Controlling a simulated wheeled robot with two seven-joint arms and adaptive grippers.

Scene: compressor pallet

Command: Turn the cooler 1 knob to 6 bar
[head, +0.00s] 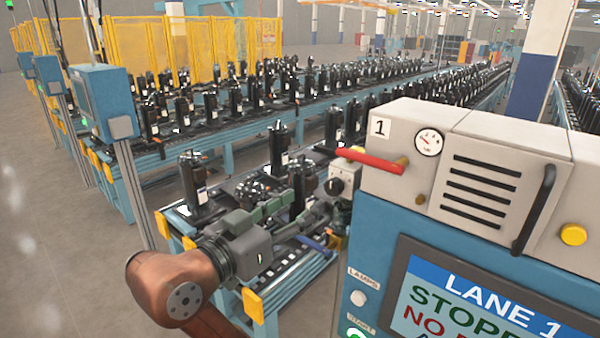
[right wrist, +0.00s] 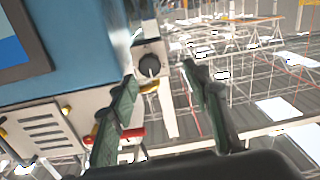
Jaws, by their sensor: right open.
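The knob (head: 335,186) is a dark round dial on a pale plate at the left side of the cooler 1 unit (head: 400,185), below a red lever. It also shows in the right wrist view (right wrist: 149,66), beyond the fingertips and between them in the picture. The round gauge (head: 428,142) on the unit's front has a needle, but its figures are too small to read. My right gripper (head: 302,214) is open and empty, to the left of the knob and apart from it; its green-padded fingers also show in the right wrist view (right wrist: 160,78). My left gripper is out of view.
The red lever (head: 370,160) sticks out just above the knob. A blue cabinet (head: 365,262) with a lane screen (head: 470,305) stands at right. A conveyor (head: 280,265) with black compressors (head: 195,180) runs behind my right gripper. Open floor lies at left.

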